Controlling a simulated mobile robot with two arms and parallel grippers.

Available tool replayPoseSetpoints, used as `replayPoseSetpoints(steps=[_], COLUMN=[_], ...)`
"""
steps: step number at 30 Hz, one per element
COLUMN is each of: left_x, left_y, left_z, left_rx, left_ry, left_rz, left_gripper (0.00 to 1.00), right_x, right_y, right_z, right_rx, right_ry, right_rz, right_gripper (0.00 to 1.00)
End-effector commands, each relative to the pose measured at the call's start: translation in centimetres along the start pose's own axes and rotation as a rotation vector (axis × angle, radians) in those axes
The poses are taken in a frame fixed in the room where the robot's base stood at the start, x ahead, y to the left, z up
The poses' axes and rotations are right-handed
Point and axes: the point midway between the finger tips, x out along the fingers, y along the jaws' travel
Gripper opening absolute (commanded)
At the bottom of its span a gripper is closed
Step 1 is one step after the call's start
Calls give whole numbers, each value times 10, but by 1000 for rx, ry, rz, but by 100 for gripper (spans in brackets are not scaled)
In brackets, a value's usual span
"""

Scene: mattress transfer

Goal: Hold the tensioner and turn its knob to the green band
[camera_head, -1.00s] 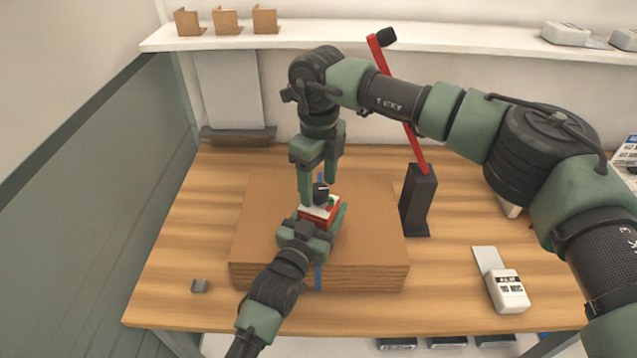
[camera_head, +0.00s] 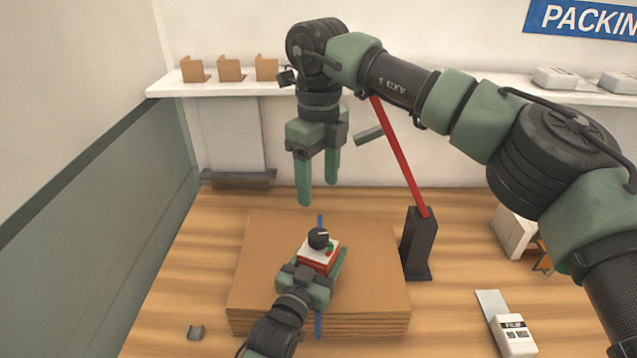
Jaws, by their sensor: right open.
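The tensioner (camera_head: 318,260) is a small red box with a white top, on a blue strap (camera_head: 320,220) over a stack of flat cardboard (camera_head: 375,270). Its black knob (camera_head: 318,238) stands on top, uncovered. A bit of green shows on the white top beside the knob; where the knob points is too small to tell. My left gripper (camera_head: 322,262) comes from the front with its green fingers on both sides of the tensioner, shut on it. My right gripper (camera_head: 318,192) is open and empty above the knob, clear of it, fingers pointing down.
A black post with a red lever (camera_head: 400,155) stands right of the stack. A white device labelled film (camera_head: 514,336) lies at the front right, a small grey piece (camera_head: 195,332) at the front left. A shelf (camera_head: 220,87) with cardboard pieces runs behind.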

Motion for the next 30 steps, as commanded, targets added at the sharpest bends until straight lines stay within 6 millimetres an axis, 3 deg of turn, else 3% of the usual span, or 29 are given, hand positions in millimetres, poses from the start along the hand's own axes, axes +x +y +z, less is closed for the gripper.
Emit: replayPoseSetpoints(steps=[2,3,6,15,19,30], left_x=[1,1,0,0,-10,-84], left_y=[0,0,0,0,0,0], left_z=[-4,-4,-3,-1,1,0], left_rx=[0,0,0,0,0,0], left_ry=[8,8,7,2,0,1], left_rz=[0,0,0,0,0,0], left_gripper=[0,66,89,89,89,89], right_x=[0,0,0,0,0,0], right_y=[0,0,0,0,0,0], right_z=[0,0,0,0,0,0], right_rx=[0,0,0,1,1,1], right_ry=[0,0,0,0,0,0], right_rz=[0,0,0,0,0,0], right_gripper=[61,61,61,61,61,61])
